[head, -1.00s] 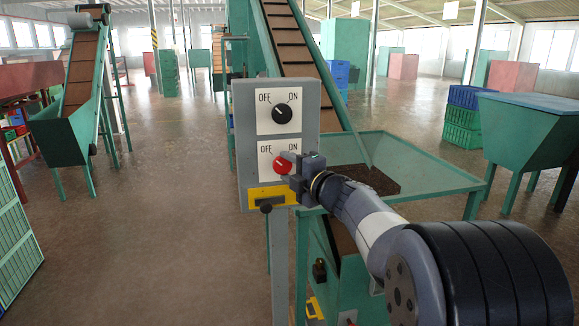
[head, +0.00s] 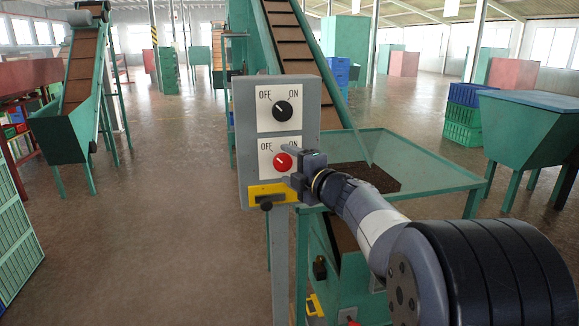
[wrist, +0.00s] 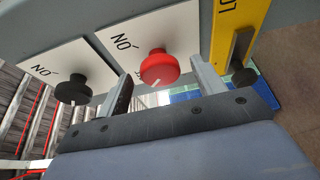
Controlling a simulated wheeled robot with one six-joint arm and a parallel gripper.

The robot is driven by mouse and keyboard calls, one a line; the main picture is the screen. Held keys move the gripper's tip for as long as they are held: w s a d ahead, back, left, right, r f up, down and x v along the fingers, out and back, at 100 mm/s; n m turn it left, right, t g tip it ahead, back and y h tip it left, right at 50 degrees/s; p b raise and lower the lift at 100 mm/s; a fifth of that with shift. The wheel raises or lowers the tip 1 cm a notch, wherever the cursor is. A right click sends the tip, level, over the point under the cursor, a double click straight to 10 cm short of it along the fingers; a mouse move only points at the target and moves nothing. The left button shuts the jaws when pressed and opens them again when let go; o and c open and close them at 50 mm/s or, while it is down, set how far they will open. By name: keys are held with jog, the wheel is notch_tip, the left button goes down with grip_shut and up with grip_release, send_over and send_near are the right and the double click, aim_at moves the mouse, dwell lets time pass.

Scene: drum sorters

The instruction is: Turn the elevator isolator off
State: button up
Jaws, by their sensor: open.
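A grey switch box (head: 245,140) on a post carries two rotary knobs with OFF at left and ON at right. The upper knob (head: 283,110) is black, with its mark toward OFF. The lower knob (head: 282,162) is red; its mark also points toward OFF. The red knob (wrist: 160,66) and black knob (wrist: 72,87) both show in the wrist view. No label naming the elevator isolator is readable. My gripper (head: 287,165) is open at the red knob's right side. In the wrist view my fingers (wrist: 162,82) stand apart on either side of the red knob, without visible contact.
A yellow plate (head: 256,192) with a dark slider sits below the red knob. A green hopper (head: 440,165) stands close behind my arm, with an inclined conveyor (head: 300,60) behind the box. Open floor (head: 180,200) lies left of the post.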

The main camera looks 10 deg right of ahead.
jog(key=v, duration=1)
jog(key=shift+s, duration=0.3)
jog(key=shift+w, duration=0.1)
jog(key=x, duration=1)
jog(key=shift+w+a, duration=0.1)
jog(key=shift+w, duration=0.3)
jog(key=shift+s, duration=0.1)
